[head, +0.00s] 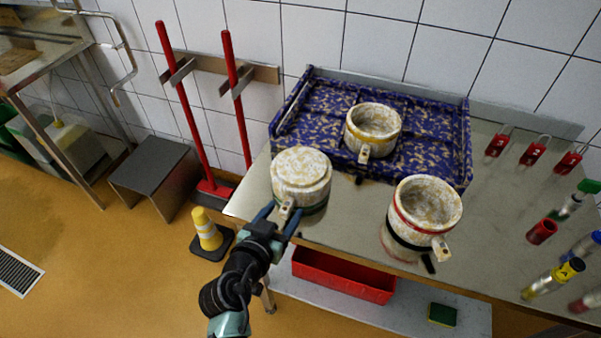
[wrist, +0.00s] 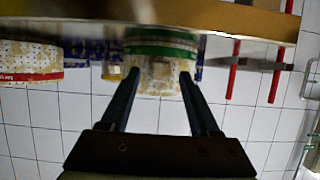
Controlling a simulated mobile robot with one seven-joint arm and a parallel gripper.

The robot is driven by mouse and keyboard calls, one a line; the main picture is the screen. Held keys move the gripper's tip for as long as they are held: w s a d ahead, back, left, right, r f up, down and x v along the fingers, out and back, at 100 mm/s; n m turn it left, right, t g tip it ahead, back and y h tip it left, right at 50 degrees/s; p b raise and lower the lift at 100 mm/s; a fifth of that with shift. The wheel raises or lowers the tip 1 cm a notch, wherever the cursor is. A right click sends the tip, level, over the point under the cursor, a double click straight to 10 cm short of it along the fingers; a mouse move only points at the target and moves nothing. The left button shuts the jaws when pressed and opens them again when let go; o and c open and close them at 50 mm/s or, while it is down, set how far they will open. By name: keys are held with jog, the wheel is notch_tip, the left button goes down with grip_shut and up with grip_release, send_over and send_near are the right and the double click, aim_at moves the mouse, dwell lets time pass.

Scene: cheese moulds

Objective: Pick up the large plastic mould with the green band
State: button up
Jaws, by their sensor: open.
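The mould with the green band (head: 301,172) stands at the front left of the steel table, a mottled cream drum with a closed top. Its green band (head: 316,210) runs low around it and shows in the wrist view (wrist: 160,48). A small tab (head: 286,207) sticks out from its near side. My gripper (head: 282,211) is open at that near side. In the wrist view its fingers (wrist: 158,74) stand apart, with the mottled piece below the band seen between them. I cannot tell whether they touch it.
A yellow-banded mould (head: 373,124) sits on the blue speckled tray (head: 462,150). A red-banded mould (head: 427,203), with a black band lower down, stands at right. Markers and red-tagged items line the table's right. A red bin (head: 343,275) and sponge (head: 442,314) are below.

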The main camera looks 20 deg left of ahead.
jog(key=shift+x, duration=0.9)
grip_shut()
dwell(0.8)
